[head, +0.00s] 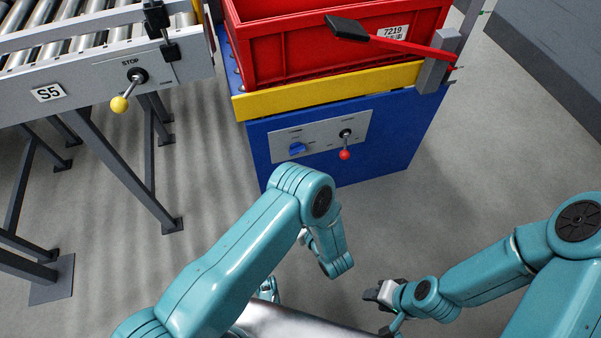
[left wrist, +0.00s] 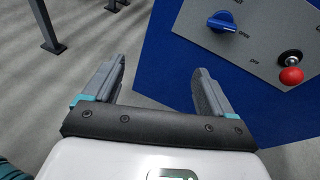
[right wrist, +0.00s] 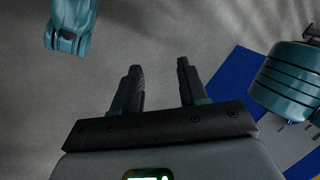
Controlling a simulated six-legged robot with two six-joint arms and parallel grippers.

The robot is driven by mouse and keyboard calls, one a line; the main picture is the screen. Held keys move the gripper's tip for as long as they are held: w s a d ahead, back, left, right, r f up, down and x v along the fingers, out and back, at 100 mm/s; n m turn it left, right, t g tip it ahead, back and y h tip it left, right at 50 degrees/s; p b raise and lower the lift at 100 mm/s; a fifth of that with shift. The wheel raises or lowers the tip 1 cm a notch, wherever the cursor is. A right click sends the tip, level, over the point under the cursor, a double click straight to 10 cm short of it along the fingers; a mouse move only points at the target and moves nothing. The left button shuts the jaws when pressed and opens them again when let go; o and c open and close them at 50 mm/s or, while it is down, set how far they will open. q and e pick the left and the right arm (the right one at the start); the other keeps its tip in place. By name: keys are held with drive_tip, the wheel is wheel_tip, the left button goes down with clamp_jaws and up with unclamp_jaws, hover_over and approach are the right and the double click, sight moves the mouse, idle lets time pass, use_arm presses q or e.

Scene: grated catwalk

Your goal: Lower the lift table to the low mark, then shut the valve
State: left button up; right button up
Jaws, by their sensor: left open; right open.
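The lift table (head: 340,170) is a blue body with a yellow rim, carrying a red crate labelled 7219 (head: 310,45). Its grey front panel holds the blue valve knob (head: 297,149) and a red-balled lever (head: 345,154). In the left wrist view the valve knob (left wrist: 232,21) has OPEN printed beside it, and the red ball (left wrist: 291,75) is at right. My left gripper (left wrist: 158,75) is open and empty, short of the panel; my arm mostly hides it in the head view. My right gripper (head: 374,293) is open and empty, low over the floor; its fingers (right wrist: 158,75) also show in the right wrist view.
A roller conveyor (head: 75,50) marked S5 stands left, with a yellow-knobbed STOP lever (head: 120,103) and dark legs. A black-ended red bar (head: 395,43) crosses the crate's front by a grey post (head: 436,72). The floor before the table is clear.

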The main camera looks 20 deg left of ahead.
sight(298, 152)
use_arm(q)
drive_tip(key=w+d+r+m+t+h+b, duration=0.1)
drive_tip(key=w+d+t, duration=0.3)
drive_tip(key=d+t, duration=0.1)
drive_tip(key=shift+m, duration=0.3)
drive_tip(key=shift+b+x, duration=2.25)
drive_tip(key=shift+x, duration=5.55)
use_arm(e)
wheel_tip(298, 152, down, 7)
drive_tip(key=w, duration=0.1)
drive_tip(key=shift+w+d+t, duration=0.3)
drive_tip(key=shift+d, duration=0.1)
use_arm(q)
drive_tip(key=shift+r, duration=0.1)
drive_tip(key=c, duration=1.1)
drive_tip(key=shift+o, duration=0.2)
